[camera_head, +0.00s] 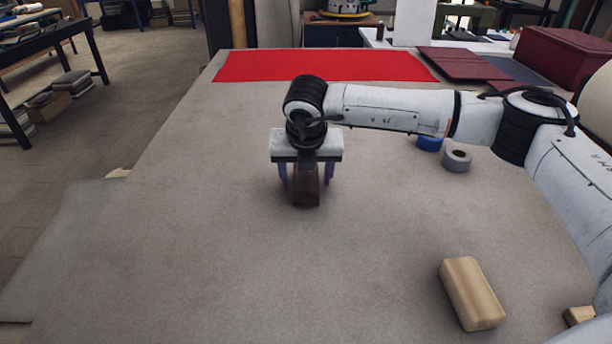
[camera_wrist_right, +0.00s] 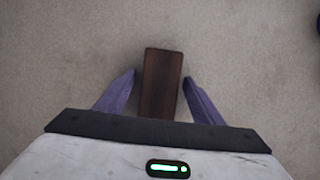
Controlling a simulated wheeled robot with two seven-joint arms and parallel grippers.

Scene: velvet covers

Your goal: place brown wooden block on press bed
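The brown wooden block (camera_head: 306,190) is on the grey table (camera_head: 210,230), below my right gripper. In the right wrist view the dark brown block (camera_wrist_right: 161,84) lies lengthwise between the two purple fingers. My right gripper (camera_head: 306,184) is open around the block; narrow gaps show beside it in the wrist view (camera_wrist_right: 160,77). Whether the fingertips touch the tabletop cannot be told. My left gripper is not in view. I cannot make out a press bed with certainty in either view.
A pale wooden block (camera_head: 471,292) lies at front right, with another (camera_head: 579,316) at the edge. A blue roll (camera_head: 430,143) and a grey roll (camera_head: 457,160) are beyond my right arm. A red cloth (camera_head: 320,66) and dark red covers (camera_head: 465,63) lie at the back. The table's left side is clear.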

